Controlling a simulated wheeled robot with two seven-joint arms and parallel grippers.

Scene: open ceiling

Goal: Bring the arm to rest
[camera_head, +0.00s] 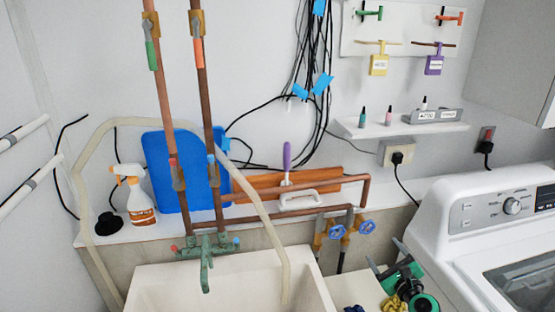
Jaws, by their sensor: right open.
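My right gripper (385,257) is at the lower right, between the sink and the washing machine. Its two fingers are apart and point up and to the left. I see nothing between them. Behind it the green and black wrist runs down towards the bottom edge. My left gripper is not in view.
A white sink (150,285) with a green tap (206,262) is at the bottom. Blue-handled valves (366,227) are behind my right gripper. A white washing machine (450,245) stands close on the right. A spray bottle (137,200) and blue board (165,165) stand on the ledge.

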